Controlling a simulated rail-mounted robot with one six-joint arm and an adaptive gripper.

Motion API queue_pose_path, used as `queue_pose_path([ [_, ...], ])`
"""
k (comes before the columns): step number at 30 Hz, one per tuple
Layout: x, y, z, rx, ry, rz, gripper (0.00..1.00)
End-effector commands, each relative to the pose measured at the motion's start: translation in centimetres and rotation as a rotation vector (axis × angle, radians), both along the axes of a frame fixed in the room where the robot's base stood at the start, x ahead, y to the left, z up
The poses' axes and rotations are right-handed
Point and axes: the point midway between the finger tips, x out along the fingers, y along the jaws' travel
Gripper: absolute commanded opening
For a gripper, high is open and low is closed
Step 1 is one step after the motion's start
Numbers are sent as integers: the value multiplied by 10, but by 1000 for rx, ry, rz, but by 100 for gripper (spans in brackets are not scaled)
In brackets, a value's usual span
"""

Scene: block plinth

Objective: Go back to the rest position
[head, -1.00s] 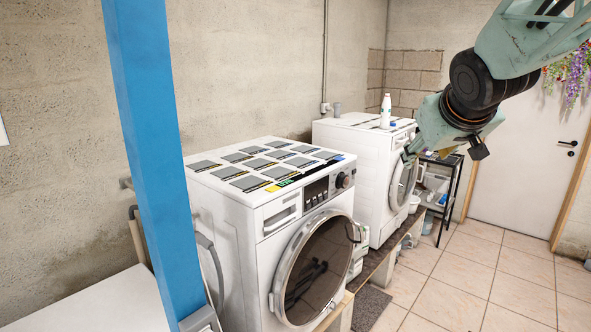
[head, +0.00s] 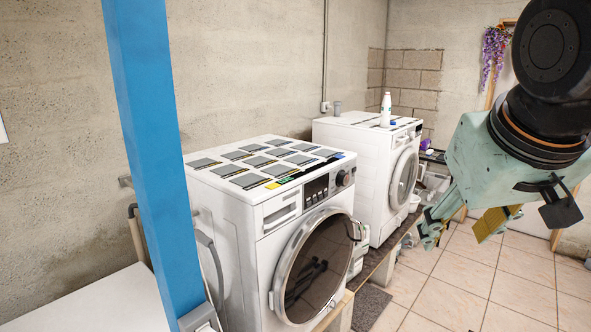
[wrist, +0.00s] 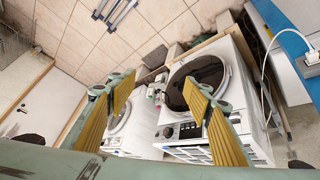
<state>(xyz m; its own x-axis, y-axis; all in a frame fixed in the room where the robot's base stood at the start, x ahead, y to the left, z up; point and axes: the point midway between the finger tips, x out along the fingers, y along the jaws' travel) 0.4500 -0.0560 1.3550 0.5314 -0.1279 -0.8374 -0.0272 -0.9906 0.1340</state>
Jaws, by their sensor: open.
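My gripper (head: 458,228) hangs at the right of the head view, in the air to the right of the far washing machine and above the tiled floor. In the wrist view my gripper (wrist: 158,103) has its two yellow-padded fingers spread wide, with nothing between them. The near washing machine (head: 262,232) stands in the middle of the head view, with dark grey flat tiles (head: 228,170) on its top. Its round door also shows in the wrist view, beyond the right finger. No object is held.
The far washing machine (head: 350,150) carries a white bottle (head: 386,110). A blue post (head: 155,150) stands at the left. A purple flower bunch (head: 495,50) hangs at the back right. The tiled floor (head: 440,290) is open at the lower right.

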Motion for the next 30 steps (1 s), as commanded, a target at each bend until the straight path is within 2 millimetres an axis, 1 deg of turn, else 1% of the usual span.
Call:
queue_pose_path([
  [1,-14,4,-3,9,13,-1,46],
  [3,-33,10,-9,23,35,-2,46],
  [12,-115,35,-36,84,136,2,46],
  [15,-140,43,-44,104,168,4,46],
  [18,-158,49,-50,119,192,8,46],
  [21,-170,53,-54,129,208,11,46],
  [24,-177,55,-56,134,218,13,46],
  [30,-179,56,-57,136,220,13,46],
])
